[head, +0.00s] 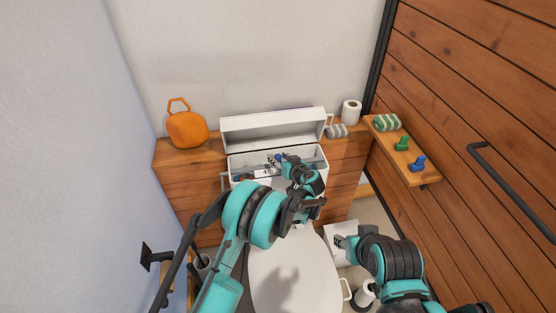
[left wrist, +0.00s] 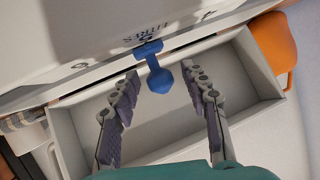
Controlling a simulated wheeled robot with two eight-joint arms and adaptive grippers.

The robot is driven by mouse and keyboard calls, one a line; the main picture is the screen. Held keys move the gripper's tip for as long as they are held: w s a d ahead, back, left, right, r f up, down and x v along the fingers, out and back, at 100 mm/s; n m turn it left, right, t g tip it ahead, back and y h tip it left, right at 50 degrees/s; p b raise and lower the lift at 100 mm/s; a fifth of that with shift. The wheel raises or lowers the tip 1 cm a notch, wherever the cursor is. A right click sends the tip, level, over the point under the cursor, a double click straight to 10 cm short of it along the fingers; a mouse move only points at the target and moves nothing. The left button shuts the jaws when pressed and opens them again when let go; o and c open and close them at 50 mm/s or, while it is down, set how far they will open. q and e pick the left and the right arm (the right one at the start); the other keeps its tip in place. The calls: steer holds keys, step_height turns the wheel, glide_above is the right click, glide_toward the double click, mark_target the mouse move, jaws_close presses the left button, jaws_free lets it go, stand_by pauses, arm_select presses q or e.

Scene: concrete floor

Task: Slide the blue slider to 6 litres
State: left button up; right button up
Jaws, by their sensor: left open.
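The blue slider (left wrist: 158,76) is a short stem with a rounded knob, sticking out from a white panel marked "LITRES" (left wrist: 148,31), which appears upside down in the left wrist view. Marks stand along the panel edge; the slider is by the middle one, but I cannot read the numbers surely. In the head view the slider (head: 278,157) is small and partly hidden by my left gripper (head: 284,159), over the open white cistern (head: 236,160). My left gripper (left wrist: 160,108) is open, its fingers on either side of the knob, apart from it. My right gripper (head: 339,241) is low at the right; its jaws are unclear.
The cistern's white lid (head: 270,130) stands behind it. An orange bag (head: 187,129) and a toilet roll (head: 351,111) sit on the wooden ledge. A right-hand shelf (head: 415,172) holds small green and blue items. The closed toilet lid (head: 290,275) is below. A wooden wall stands right.

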arm_select(q)
steer(key=shift+w+a+f, duration=0.15)
steer(key=shift+w, duration=0.2)
jaws_close()
steer(key=d, duration=0.3)
steer(key=w+d, duration=0.1)
steer(key=d, duration=0.2)
steer(key=shift+w+b, duration=0.1)
steer(key=shift+b, duration=0.25)
jaws_free()
